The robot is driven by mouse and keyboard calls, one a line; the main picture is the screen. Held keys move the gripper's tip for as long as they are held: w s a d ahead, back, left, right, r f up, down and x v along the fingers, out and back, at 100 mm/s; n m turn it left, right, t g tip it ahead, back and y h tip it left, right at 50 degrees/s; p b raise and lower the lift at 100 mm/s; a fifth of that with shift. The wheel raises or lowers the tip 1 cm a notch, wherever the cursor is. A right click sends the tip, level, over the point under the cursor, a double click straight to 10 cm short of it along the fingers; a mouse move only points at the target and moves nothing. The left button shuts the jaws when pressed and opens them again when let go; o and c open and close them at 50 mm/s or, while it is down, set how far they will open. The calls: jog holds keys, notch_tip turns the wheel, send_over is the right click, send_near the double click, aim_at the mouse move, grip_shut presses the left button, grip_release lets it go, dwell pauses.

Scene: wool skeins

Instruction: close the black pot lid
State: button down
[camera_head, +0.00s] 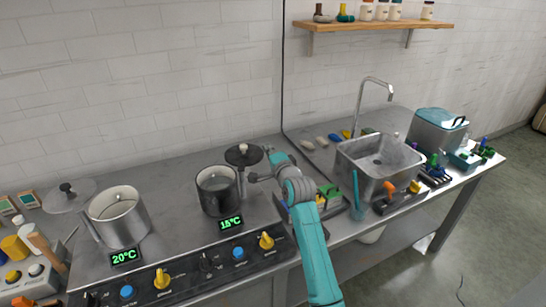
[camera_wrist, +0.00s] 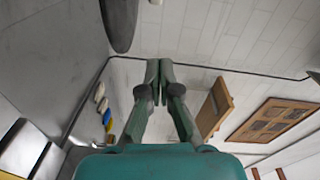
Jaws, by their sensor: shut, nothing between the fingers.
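The black pot (camera_head: 213,200) stands open on the counter behind the 15°C display. Its dark lid (camera_head: 243,155) with a knob is raised at the pot's right rear, off the opening. My gripper (camera_head: 254,178) is right of the pot and just below the lid, with its fingers pointing left; whether it touches the lid I cannot tell. In the wrist view my gripper (camera_wrist: 159,68) is shut and empty. A dark disc-like edge, probably the lid (camera_wrist: 119,20), shows at the top of that view, apart from the fingertips.
A silver pot (camera_head: 118,222) stands open at left, its lid (camera_head: 69,196) raised beside it. Knobs (camera_head: 266,241) line the front panel. A sink (camera_head: 380,165) and blue-lidded box (camera_head: 438,130) are at right. A wall shelf (camera_head: 370,25) hangs above.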

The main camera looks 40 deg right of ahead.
aim_at(254, 156)
jog(key=w, duration=0.1)
jog(key=w+a, duration=0.1)
jog(key=w, duration=0.2)
jog(key=shift+w+a+f, duration=0.15)
jog(key=shift+a+f, duration=0.05)
jog(key=shift+f, duration=0.1)
jog(key=shift+w+a+f, duration=0.1)
jog(key=shift+w+a, duration=0.25)
jog(key=shift+a, duration=0.15)
jog(key=shift+w+y, duration=0.1)
jog(key=shift+y, duration=0.2)
